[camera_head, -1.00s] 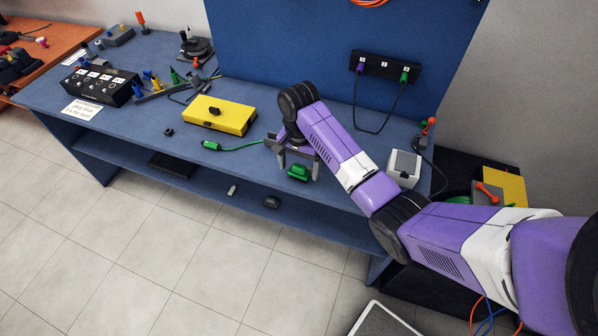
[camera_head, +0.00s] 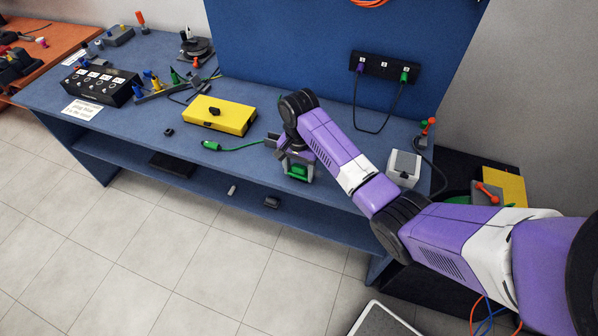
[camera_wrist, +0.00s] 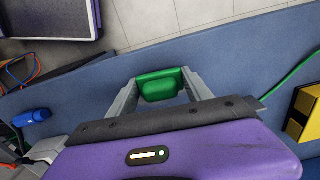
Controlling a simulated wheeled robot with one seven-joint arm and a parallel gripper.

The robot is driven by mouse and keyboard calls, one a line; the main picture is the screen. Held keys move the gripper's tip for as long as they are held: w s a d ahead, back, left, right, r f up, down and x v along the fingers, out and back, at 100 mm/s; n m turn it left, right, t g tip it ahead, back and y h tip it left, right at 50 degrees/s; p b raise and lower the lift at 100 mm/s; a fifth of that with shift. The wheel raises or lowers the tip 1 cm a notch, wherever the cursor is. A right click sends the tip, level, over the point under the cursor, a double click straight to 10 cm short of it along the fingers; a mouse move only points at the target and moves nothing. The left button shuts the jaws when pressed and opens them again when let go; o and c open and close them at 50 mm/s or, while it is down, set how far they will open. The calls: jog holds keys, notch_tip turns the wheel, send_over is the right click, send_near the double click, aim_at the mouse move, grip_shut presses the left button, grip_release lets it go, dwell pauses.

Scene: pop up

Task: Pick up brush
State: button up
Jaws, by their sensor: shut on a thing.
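The green brush (camera_head: 299,171), a small blocky green thing, is at the front edge of the blue workbench. It also shows in the wrist view (camera_wrist: 160,88), between the two grey fingers. My gripper (camera_head: 298,168) points down and is shut on the brush, with one finger on each side of it. In the wrist view, my gripper (camera_wrist: 161,82) holds the brush across its width. I cannot tell whether the brush still touches the bench top. Part of it is hidden by the fingers.
A yellow box (camera_head: 219,114) stands left of my gripper, with a green cable (camera_head: 240,148) between. A white-and-grey box (camera_head: 404,168) is to the right. A black socket strip (camera_head: 385,67) hangs on the blue back panel (camera_head: 300,50). The bench front left of centre is mostly clear.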

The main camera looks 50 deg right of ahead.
aim_at(299, 166)
jog(key=shift+r, duration=0.15)
notch_tip(299, 166, up, 8)
jog(key=shift+w+f, duration=0.1)
jog(key=shift+f, duration=0.15)
notch_tip(299, 166, up, 12)
jog(key=p, duration=0.6)
jog(key=shift+p, duration=0.35)
jog(key=shift+r, duration=0.1)
jog(key=o, duration=0.7)
jog(key=c, duration=0.5)
